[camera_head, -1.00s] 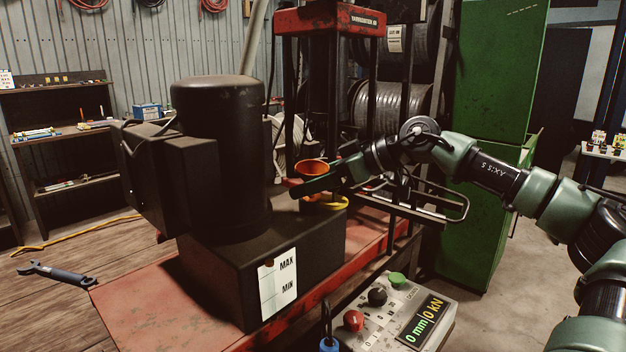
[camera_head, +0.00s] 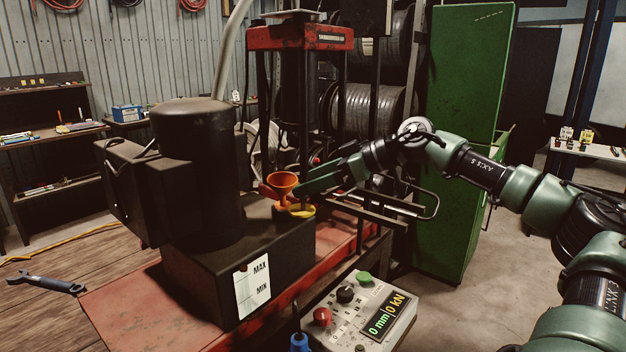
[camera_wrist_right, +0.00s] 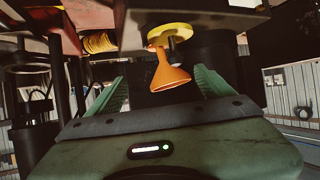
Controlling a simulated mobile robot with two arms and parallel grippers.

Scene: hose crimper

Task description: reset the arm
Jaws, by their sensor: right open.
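My right arm comes in from the right in the head view. Its gripper (camera_head: 300,187) is at the orange funnel (camera_head: 284,181), which stands above a yellow ring (camera_head: 302,211) on the black tank (camera_head: 222,262). In the right wrist view the right gripper's green fingers (camera_wrist_right: 165,88) are spread apart, with the funnel (camera_wrist_right: 170,72) showing between them. The yellow ring (camera_wrist_right: 170,35) shows at the funnel's narrow end. I cannot tell whether a finger touches the funnel. My left gripper is not in view.
The red press frame (camera_head: 300,38) stands behind the tank. A control box (camera_head: 352,312) with buttons and a display sits in front. A green cabinet (camera_head: 458,150) stands behind my right arm. A wrench (camera_head: 46,283) lies at the left.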

